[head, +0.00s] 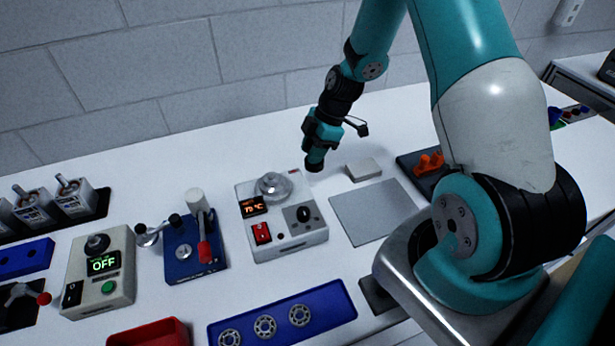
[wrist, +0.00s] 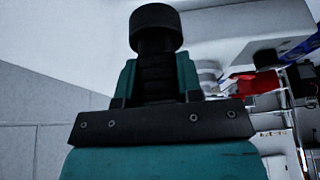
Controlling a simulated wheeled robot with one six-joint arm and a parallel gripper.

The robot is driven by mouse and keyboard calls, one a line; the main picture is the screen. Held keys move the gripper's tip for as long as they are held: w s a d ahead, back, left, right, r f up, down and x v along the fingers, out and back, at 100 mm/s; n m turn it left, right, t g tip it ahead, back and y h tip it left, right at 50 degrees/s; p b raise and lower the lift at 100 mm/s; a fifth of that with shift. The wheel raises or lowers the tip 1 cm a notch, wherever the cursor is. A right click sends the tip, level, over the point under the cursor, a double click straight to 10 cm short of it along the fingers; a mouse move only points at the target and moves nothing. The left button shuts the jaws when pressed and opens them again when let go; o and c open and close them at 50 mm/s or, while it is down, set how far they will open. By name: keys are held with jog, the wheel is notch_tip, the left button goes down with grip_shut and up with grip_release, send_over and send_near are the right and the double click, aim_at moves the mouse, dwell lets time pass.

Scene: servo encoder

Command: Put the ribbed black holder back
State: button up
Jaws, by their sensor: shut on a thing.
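The ribbed black holder (wrist: 156,28) is between the jaws of my gripper (wrist: 157,82) in the wrist view. Its wide round end sticks out past the fingers, and its narrower ribbed part is partly hidden between them. In the head view my gripper (head: 321,138) points down, with the black end of the holder (head: 315,163) below it. The holder is in the air, behind and to the right of the white hotplate unit (head: 290,240). It touches no other thing that I can see.
A grey mat (head: 375,212) and a small grey block (head: 363,168) lie right of the hotplate unit. Orange parts (head: 430,162) sit on a dark tray. A blue tray (head: 338,308) with metal rings is in front. A blue lever press (head: 190,262) stands left.

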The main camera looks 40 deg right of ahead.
jog(key=shift+f+b, duration=1.4)
jog(key=shift+f, duration=1.15)
jog(key=shift+f, duration=0.1)
jog(key=o, duration=0.9)
jog(key=shift+o, duration=0.2)
